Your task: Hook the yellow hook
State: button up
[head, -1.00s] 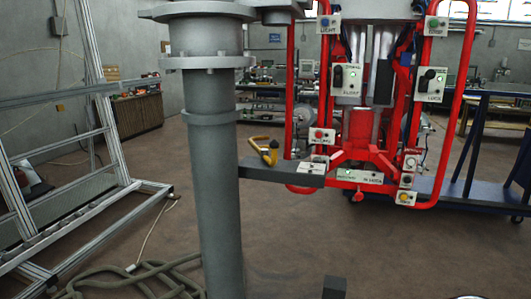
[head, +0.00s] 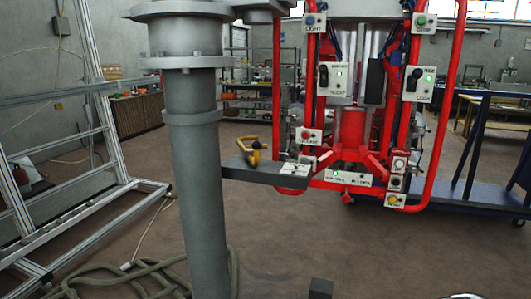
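The yellow hook (head: 256,152) sits on top of a dark grey arm (head: 240,172) that reaches right from a thick grey column (head: 200,185) towards the red frame (head: 437,140). It is small, and its fine shape is hard to make out. I cannot tell whether anything is attached to it. The red frame carries labelled control boxes, switches and buttons. My gripper is not in view.
An aluminium frame (head: 100,130) stands at the left. A coiled hose (head: 140,278) lies on the floor beside the column. A blue cart (head: 470,190) stands at the right. A small dark block (head: 320,288) shows at the bottom. Floor shows between.

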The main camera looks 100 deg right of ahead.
aim_at(257, 145)
jog(key=k, duration=1.05)
jog(key=z, duration=1.05)
jog(key=i, duration=0.95)
jog(key=z, duration=0.05)
